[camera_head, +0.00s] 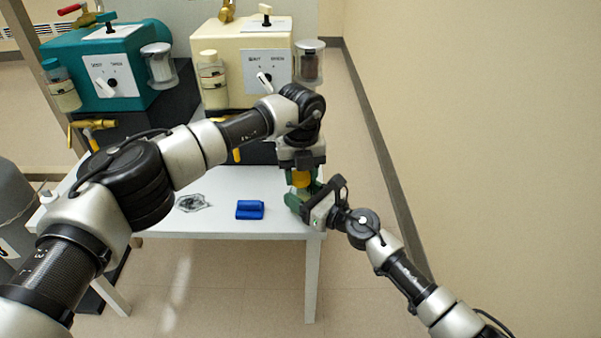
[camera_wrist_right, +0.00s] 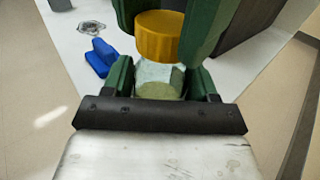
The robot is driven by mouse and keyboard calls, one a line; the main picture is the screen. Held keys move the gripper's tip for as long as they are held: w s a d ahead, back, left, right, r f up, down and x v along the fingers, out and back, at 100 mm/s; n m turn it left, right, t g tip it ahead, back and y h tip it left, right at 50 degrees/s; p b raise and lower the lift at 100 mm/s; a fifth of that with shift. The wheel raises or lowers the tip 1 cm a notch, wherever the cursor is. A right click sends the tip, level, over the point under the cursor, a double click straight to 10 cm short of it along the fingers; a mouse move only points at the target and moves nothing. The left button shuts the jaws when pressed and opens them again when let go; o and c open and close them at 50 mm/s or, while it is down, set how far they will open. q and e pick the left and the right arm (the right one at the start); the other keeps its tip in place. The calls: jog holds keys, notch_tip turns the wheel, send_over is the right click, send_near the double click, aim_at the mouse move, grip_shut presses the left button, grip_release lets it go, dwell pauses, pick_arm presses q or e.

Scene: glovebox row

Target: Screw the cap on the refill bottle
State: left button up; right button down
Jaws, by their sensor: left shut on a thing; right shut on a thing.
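The yellow cap (camera_head: 301,179) is between the green fingers of my left gripper (camera_head: 302,168), which comes down from above and is shut on it. The cap also shows in the right wrist view (camera_wrist_right: 160,36). My right gripper (camera_head: 304,200) is shut on the refill bottle (camera_wrist_right: 158,80), a clear bottle with pale greenish contents. The bottle is upright between the right fingers, directly below the cap. The cap's lower edge overlaps the bottle's top in view; I cannot tell whether they touch. In the head view the bottle is mostly hidden by the grippers.
A teal machine (camera_head: 105,70) and a cream machine (camera_head: 242,60) stand behind. A wall (camera_head: 480,110) is at the right.

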pick_arm(q)
jog(key=m, duration=2.2)
jog(key=o, duration=1)
jog(key=shift+r, duration=2.25)
jog(key=shift+c, duration=0.4)
